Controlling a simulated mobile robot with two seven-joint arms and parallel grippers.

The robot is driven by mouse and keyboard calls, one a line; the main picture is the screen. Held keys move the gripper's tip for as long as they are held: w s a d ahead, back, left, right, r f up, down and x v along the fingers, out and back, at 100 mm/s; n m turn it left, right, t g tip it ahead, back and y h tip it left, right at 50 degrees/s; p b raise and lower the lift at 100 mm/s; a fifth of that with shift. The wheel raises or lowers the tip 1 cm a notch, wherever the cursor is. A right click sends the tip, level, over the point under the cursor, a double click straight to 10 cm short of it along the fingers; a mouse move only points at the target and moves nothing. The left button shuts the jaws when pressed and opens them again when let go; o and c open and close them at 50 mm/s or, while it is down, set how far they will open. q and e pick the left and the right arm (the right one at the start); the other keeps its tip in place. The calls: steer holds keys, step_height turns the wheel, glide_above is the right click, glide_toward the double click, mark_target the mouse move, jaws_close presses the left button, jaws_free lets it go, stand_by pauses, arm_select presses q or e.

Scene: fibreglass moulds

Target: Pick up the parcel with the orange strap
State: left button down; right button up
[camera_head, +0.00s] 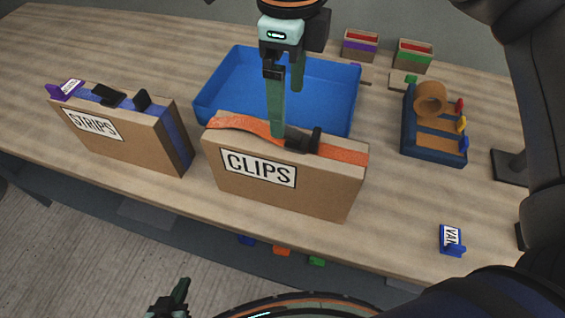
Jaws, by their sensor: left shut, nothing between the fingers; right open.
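The parcel with the orange strap (224,189) is a brown cardboard box labelled CLIPS, standing upright near the table's front edge. Its orange strap (343,152) runs along the top, with a black buckle. My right gripper (287,113) points down at the parcel's top, open. Its nearer fingertip overlaps the strap beside the buckle; I cannot tell whether it touches. The other finger shows farther back, against the blue tray. My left gripper (180,293) is shut and empty at the bottom left, away from the parcel, partly cut off by the frame.
A STRIPS parcel (139,151) with a blue strap stands to the left. A blue tray (225,72) sits behind the CLIPS parcel. A dark blue holder (411,138) with a tape roll (431,98) and a small blue item (451,240) are at the right. Small boxes stand behind.

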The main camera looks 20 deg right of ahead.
mark_target(284, 140)
steer(key=f, duration=0.6)
steer(key=f+p, duration=0.1)
steer(key=f, duration=0.3)
steer(key=shift+s+a, duration=0.1)
steer(key=shift+a, duration=0.15)
steer(key=shift+r, duration=0.1)
jaws_close()
stand_by(0.3)
